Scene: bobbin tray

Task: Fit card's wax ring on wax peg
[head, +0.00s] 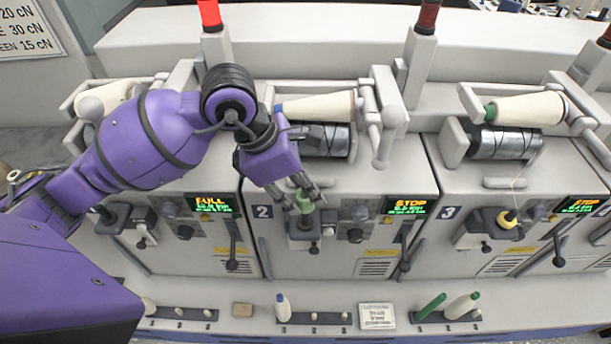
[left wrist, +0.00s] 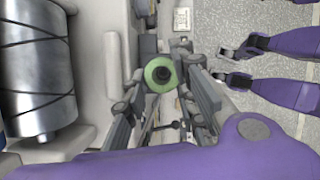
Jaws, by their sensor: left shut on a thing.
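My left gripper (head: 304,200) is shut on a green wax ring (head: 303,206), just above the dark wax peg mount (head: 303,232) on the front of unit 2. In the left wrist view the green ring (left wrist: 160,73) sits between the fingers, and a dark round shape shows in its hole. I cannot tell whether the ring is around the peg or only over it. A small card (head: 377,316) lies on the front ledge; its text is too small to read.
Unit 3 has a yellow ring (head: 509,219) on its mount. Several small holders with bobbins (head: 283,307) stand along the front ledge. A silver drum (head: 325,140) and a cream cone (head: 318,106) are behind my left gripper. Levers (head: 405,262) stick out between the units.

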